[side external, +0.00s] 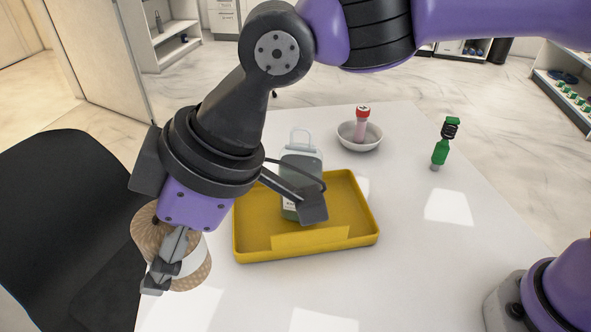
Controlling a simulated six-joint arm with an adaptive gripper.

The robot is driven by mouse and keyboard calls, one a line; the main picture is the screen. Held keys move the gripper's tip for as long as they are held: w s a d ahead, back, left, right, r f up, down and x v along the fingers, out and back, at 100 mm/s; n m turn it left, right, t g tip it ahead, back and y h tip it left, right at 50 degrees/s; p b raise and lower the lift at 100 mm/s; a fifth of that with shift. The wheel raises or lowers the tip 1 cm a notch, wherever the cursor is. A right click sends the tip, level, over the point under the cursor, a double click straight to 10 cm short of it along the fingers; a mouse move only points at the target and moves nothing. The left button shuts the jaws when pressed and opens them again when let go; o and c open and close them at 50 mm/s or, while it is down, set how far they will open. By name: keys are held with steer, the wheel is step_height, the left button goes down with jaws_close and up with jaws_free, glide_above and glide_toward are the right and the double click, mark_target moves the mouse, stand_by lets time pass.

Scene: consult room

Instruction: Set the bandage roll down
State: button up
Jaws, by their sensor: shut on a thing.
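The bandage roll (197,268) is tan with a white band and shows at the lower left in the side external view. My gripper (165,272) is shut on it, and its fingers cover part of the roll's near side. The roll is left of the yellow tray, over or near the left edge of the white table (310,290). I cannot tell how high it is above the tabletop.
The yellow tray (312,238) holds a pale bottle (300,160), partly hidden by my arm. A green object (441,150) is at the right. A black chair (60,200) is at the left.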

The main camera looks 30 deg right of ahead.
steer(key=s+a+f+n, duration=0.2)
steer(key=s+a+f, duration=0.15)
steer(key=s, duration=0.35)
steer(key=shift+g, duration=0.4)
steer(key=w+f, duration=0.3)
steer(key=w, duration=0.1)
steer(key=w+d+f, duration=0.1)
steer(key=w+f, duration=0.1)
steer(key=w, duration=0.1)
steer(key=w+d+f, duration=0.1)
steer(key=w+f, duration=0.2)
steer(key=w, duration=0.1)
steer(key=shift+w+f, duration=0.3)
steer(key=shift+w, duration=0.05)
steer(key=shift+w+f, duration=0.1)
steer(key=shift+f, duration=1.9)
steer(key=shift+f, duration=0.1)
steer(key=o, duration=1)
